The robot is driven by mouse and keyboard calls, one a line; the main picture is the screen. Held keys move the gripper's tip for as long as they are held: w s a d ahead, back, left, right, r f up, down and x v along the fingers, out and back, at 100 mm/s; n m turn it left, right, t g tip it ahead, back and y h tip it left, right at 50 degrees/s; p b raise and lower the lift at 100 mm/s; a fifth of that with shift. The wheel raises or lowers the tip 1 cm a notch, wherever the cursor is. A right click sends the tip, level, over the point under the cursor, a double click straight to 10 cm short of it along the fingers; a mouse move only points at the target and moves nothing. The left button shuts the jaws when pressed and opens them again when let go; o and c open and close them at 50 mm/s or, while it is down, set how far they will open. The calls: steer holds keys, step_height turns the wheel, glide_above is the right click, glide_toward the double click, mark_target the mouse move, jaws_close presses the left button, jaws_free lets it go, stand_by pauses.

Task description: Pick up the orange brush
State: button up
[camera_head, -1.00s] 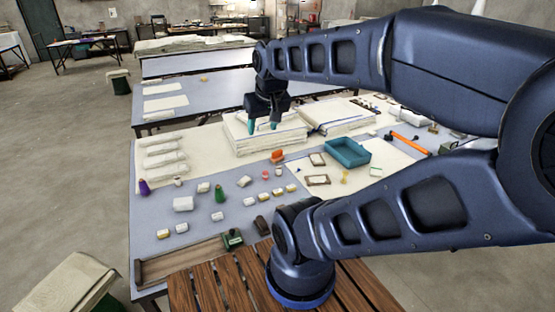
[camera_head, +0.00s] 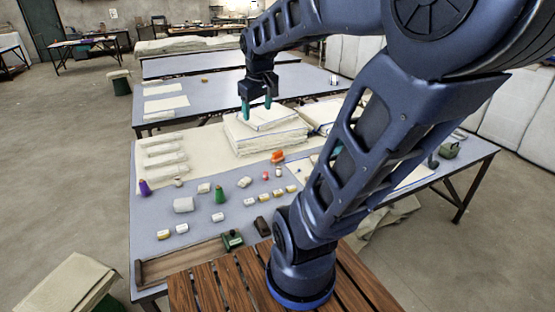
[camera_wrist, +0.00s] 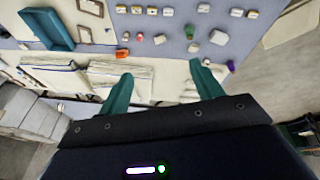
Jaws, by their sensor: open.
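The orange brush (camera_head: 278,156) is small and lies on the table just in front of the tall stack of folded cloth. My gripper (camera_head: 256,105) has teal fingers, spread apart and empty. It hangs above the cloth stack, higher than the brush and farther back. In the wrist view my gripper (camera_wrist: 160,72) has nothing between its fingers.
The cloth stack (camera_head: 265,137) stands right behind the brush. Several small blocks and spools lie in front of it, with a green cone (camera_head: 220,196) and a purple cone (camera_head: 145,188) farther left. A teal tray (camera_wrist: 46,28) shows in the wrist view. My arm hides the table's right part.

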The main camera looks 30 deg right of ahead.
steer(key=w+d+f+n+g, duration=0.1)
steer(key=w+d+n, duration=0.2)
steer(key=w, duration=0.5)
steer(key=w+d+f+n, duration=0.2)
steer(key=w, duration=0.5)
steer(key=n+g, duration=0.3)
steer(key=n, duration=0.9)
glide_above(278, 152)
steer(key=shift+y, duration=0.3)
steer(key=f, duration=2.2)
steer(key=w+f, duration=0.1)
steer(key=f, duration=1)
steer(key=shift+a+f, duration=0.2)
steer(key=shift+f, duration=0.15)
steer(key=shift+d+f+n, duration=0.1)
steer(key=shift+f+n, duration=0.2)
steer(key=shift+f, duration=0.2)
step_height(278, 152, down, 5)
steer(key=shift+s+f, duration=0.25)
steer(key=shift+f, duration=1.1)
steer(key=shift+s+f, duration=0.2)
steer(key=shift+f, duration=1.1)
steer(key=c, duration=1.1)
